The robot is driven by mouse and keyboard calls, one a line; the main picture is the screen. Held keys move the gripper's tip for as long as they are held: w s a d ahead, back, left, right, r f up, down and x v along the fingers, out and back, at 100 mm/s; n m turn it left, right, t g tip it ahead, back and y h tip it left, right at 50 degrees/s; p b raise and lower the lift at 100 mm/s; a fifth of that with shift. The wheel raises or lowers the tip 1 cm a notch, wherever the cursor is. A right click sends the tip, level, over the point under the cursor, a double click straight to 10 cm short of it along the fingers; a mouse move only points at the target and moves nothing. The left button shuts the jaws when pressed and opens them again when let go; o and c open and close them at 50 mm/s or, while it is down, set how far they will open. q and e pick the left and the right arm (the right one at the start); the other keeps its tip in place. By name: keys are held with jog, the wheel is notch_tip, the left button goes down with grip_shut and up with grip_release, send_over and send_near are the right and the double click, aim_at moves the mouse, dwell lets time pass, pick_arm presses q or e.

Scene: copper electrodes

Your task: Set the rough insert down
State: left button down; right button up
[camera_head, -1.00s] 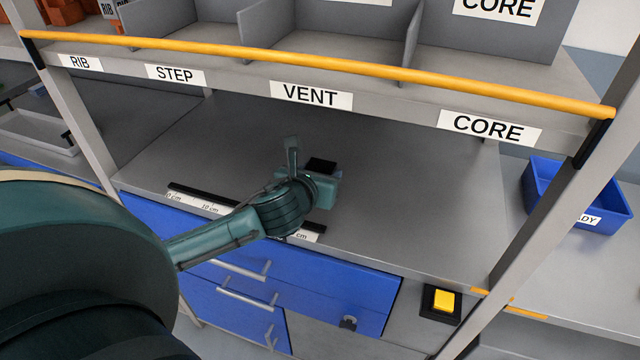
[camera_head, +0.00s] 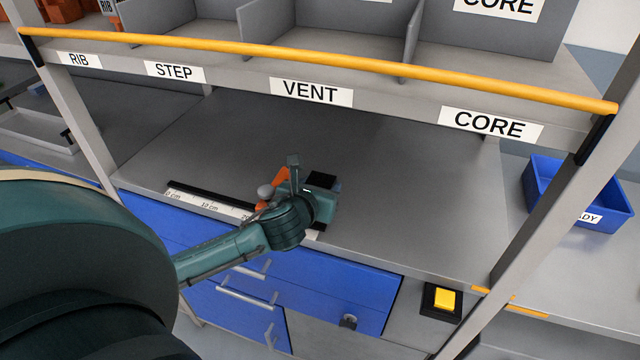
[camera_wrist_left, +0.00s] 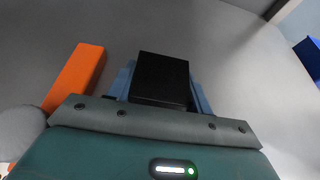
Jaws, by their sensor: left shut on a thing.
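My left gripper (camera_head: 308,178) is low over the grey bench, near the front edge by the ruler. In the left wrist view a black block (camera_wrist_left: 162,78) sits between its blue-grey fingers, and the gripper (camera_wrist_left: 162,98) is shut on it. The block's dark top also shows in the head view (camera_head: 322,180). I take this block for the rough insert; no label shows on it. Its underside is hidden, so I cannot tell whether it touches the bench. My right gripper is not in view.
An orange piece (camera_wrist_left: 76,76) with a grey rounded part (camera_wrist_left: 20,130) is close to the gripper's left side. The ruler (camera_head: 207,205) runs along the front edge. The bench right of the gripper is clear. A yellow button (camera_head: 444,299) and blue bin (camera_head: 575,195) are at right.

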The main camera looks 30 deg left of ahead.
pick_arm(q)
jog(key=c, duration=0.6)
grip_release()
jog(key=shift+f, duration=0.2)
jog(key=shift+r, duration=0.25)
jog(key=v, duration=1.2)
jog(key=shift+s+r, duration=0.1)
jog(key=shift+r, duration=0.25)
